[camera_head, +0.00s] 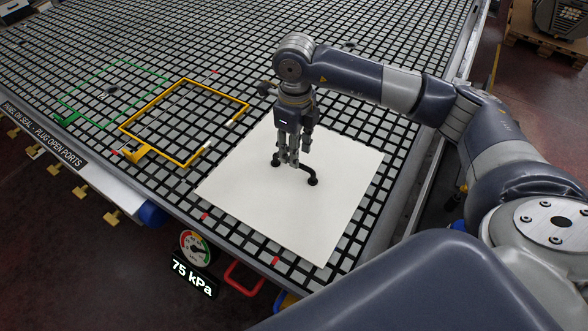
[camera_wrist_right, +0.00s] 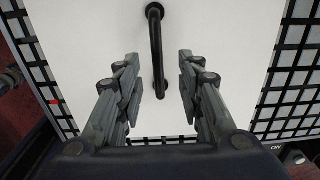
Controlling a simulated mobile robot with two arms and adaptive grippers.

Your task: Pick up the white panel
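The white panel (camera_head: 327,215) lies flat on the grid table, with a black bar handle (camera_head: 308,174) on its top. The panel (camera_wrist_right: 95,45) fills most of the right wrist view. My right gripper (camera_head: 291,162) hangs over the middle of the panel, pointing down at the handle. In the right wrist view its two fingers (camera_wrist_right: 160,88) are apart, one on each side of the handle (camera_wrist_right: 155,40), with a visible gap to the bar on both sides. The gripper hides part of the handle in the head view. My left gripper is not in view.
The black-and-grey grid table (camera_head: 240,55) extends far to the left and back. A yellow frame (camera_head: 185,80) and a green outline (camera_head: 75,112) lie left of the panel. A gauge (camera_head: 195,247) with a 75 kPa display (camera_head: 193,278) and a red handle (camera_head: 243,281) are at the front edge.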

